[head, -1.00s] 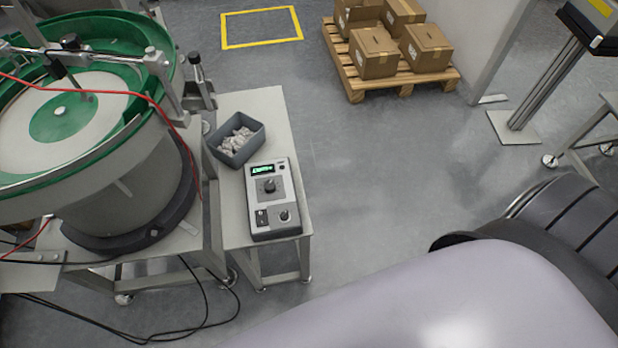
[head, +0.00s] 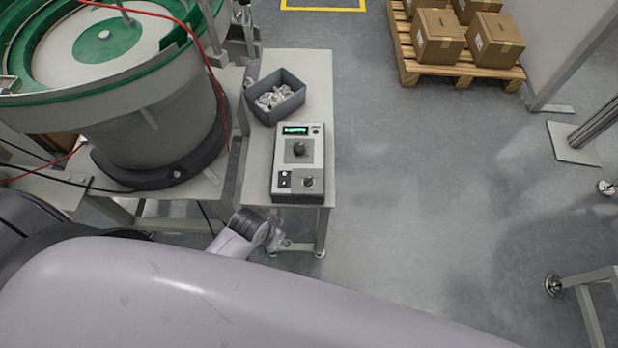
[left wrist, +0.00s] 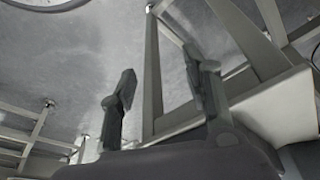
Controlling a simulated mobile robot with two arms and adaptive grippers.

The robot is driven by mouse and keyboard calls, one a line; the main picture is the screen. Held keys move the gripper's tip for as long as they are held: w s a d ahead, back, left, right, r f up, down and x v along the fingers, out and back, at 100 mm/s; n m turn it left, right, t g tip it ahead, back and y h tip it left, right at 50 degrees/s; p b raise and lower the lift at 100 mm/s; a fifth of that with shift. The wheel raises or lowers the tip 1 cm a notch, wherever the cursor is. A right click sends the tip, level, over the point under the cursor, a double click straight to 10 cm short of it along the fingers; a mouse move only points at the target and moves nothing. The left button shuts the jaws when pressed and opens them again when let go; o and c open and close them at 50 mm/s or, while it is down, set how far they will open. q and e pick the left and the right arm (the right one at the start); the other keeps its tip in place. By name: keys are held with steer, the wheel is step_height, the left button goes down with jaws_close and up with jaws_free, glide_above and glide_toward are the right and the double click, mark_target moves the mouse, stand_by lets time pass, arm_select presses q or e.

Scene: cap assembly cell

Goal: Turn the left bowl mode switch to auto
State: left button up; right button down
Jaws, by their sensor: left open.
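The control box (head: 299,162) stands on a small grey table in the head view. It has a lit green display, a large black knob (head: 299,148) in the middle, a smaller knob (head: 308,182) at the lower right and a black rocker part (head: 284,179) at the lower left. Which way the knobs point is too small to tell. My left gripper (left wrist: 160,90) is open and empty in the left wrist view, with table legs behind it and the control box not visible there. In the head view, part of my left arm shows below the table's front edge. My right gripper is not in view.
The bowl feeder (head: 150,90) with a green rim stands left of the table. A grey bin (head: 275,97) of pale parts sits behind the control box. Cables hang at the left. Cartons on a pallet (head: 460,72) stand at the back right.

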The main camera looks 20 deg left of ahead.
arm_select(q)
steer(key=w+d+r+m+h+b, duration=0.1)
steer(key=w+d+r+m, duration=0.25)
steer(key=r, duration=0.25)
steer(key=w+d+r+m+h, duration=0.1)
steer(key=w+d+r+m, duration=0.1)
steer(key=w+d+r, duration=0.3)
step_height(320, 180, up, 16)
steer(key=r+m+g+y+b, duration=0.1)
steer(key=m+g+y+b, duration=0.15)
steer(key=m, duration=1.25)
glide_above(308, 179)
steer(key=shift+g+y, duration=0.25)
step_height(308, 179, down, 17)
steer(key=shift+f+p, duration=0.2)
steer(key=shift+p, duration=0.15)
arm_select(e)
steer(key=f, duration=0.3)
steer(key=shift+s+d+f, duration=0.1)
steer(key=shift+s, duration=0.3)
arm_select(q)
steer(key=shift+c, duration=0.4)
jaws_close()
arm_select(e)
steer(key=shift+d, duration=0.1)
